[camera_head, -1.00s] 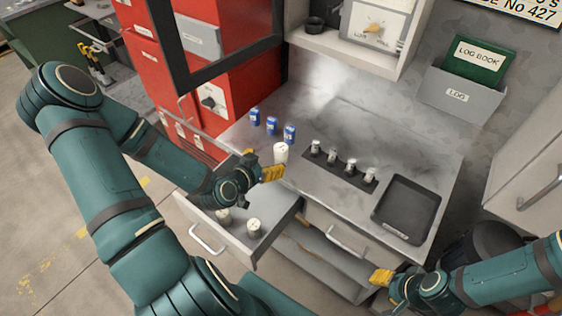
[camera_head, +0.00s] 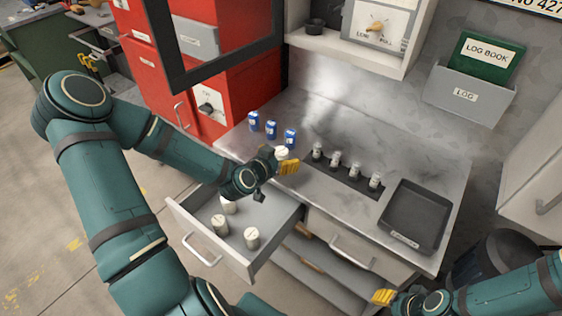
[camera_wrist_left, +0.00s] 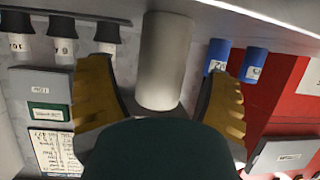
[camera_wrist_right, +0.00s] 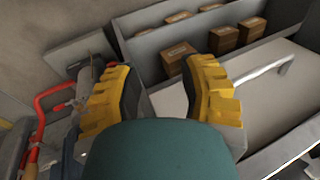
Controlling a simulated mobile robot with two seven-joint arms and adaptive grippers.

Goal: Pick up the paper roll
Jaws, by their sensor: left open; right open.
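A white paper roll (camera_head: 281,153) stands upright on the metal countertop, near its front left edge. It is partly hidden by my left gripper (camera_head: 288,166) in the head view. In the left wrist view the roll (camera_wrist_left: 164,60) lies between the two yellow fingers of my left gripper (camera_wrist_left: 160,95), with gaps on both sides. The left gripper is open around the roll. My right gripper (camera_head: 384,296) is open and empty, low in front of the cabinet. In the right wrist view its fingers (camera_wrist_right: 165,95) are apart with nothing between them.
An open drawer (camera_head: 225,245) below holds several similar white rolls. Blue cans (camera_head: 271,129) stand behind the roll. A row of small jars (camera_head: 336,158) and a black tray (camera_head: 414,217) are to the right. Brown boxes (camera_wrist_right: 224,40) sit on the lower shelf.

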